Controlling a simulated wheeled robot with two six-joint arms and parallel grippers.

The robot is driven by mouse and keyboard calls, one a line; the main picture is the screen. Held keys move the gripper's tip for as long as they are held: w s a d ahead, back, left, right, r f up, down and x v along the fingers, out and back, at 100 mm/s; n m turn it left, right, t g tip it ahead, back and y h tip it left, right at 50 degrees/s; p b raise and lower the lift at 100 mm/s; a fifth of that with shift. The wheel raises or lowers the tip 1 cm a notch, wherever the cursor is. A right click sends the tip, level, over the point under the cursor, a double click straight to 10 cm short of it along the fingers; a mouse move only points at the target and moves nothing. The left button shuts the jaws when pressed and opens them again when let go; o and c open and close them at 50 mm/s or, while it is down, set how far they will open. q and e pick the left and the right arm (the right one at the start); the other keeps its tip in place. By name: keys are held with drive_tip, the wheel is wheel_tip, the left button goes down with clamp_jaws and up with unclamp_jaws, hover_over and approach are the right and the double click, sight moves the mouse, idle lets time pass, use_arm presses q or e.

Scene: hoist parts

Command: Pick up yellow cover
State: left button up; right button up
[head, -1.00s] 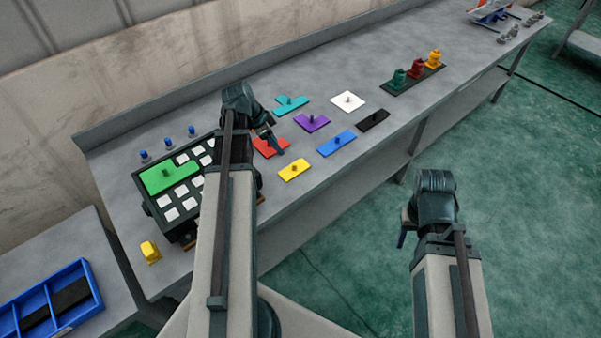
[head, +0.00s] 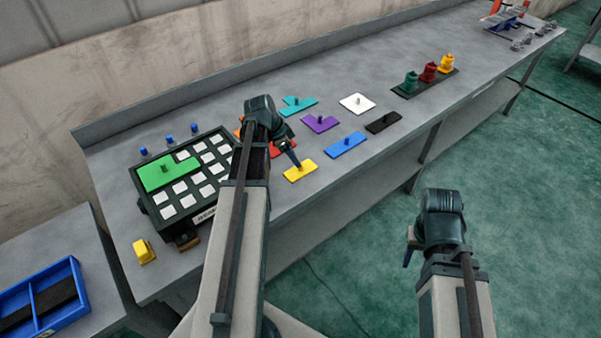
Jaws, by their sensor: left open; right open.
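The yellow cover (head: 301,174) is a flat rectangular plate with a small knob, lying on the grey bench near its front edge. My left gripper (head: 294,160) is open and points down over the yellow cover's back-left part, close to its knob. Whether the fingers touch the knob or straddle it is too small to tell. My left arm partly hides the red plate (head: 283,147) behind it. My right gripper (head: 408,253) is open and empty, over the floor in front of the bench.
Blue (head: 342,145), purple (head: 320,124), teal (head: 299,104), white (head: 357,102) and black (head: 384,123) plates lie close by. A dark board (head: 156,203) holding a green plate (head: 168,172) stands left. A yellow block (head: 145,252) sits at the bench's front-left.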

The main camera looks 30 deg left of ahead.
sight(301, 168)
use_arm(q)
drive_tip(key=b+x, duration=0.4)
drive_tip(key=x, duration=0.1)
drive_tip(key=shift+w+d+f, duration=0.1)
clamp_jaws()
